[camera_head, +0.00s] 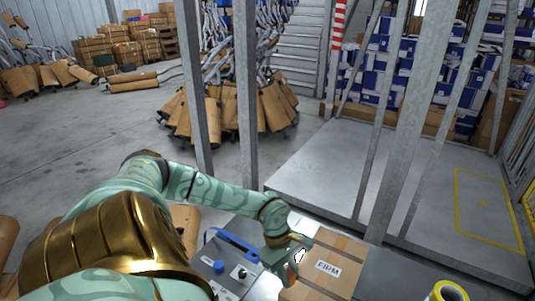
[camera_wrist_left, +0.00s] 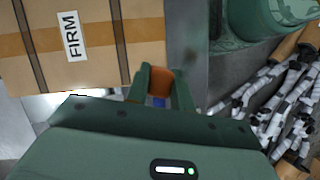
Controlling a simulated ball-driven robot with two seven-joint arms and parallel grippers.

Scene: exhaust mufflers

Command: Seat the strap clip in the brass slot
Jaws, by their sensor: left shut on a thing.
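My left gripper (camera_head: 290,266) is beside the left edge of a brown cardboard box (camera_head: 318,283) with a white FIRM label and dark straps. In the left wrist view, its two green fingers (camera_wrist_left: 160,82) are shut on a small orange-brown piece (camera_wrist_left: 159,83), which may be the strap clip. A bit of blue (camera_wrist_left: 160,102) shows just under that piece. The box also shows in the left wrist view (camera_wrist_left: 100,55), close to the fingertips. I cannot make out the brass slot. My right gripper is not in view.
A grey bench-top unit (camera_head: 212,268) with knobs and a blue handle (camera_head: 236,244) stands left of the box. A yellow tape roll (camera_head: 447,292) lies at lower right. Metal posts (camera_head: 246,100) rise behind the bench. Striped pieces (camera_wrist_left: 285,105) lie at right in the wrist view.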

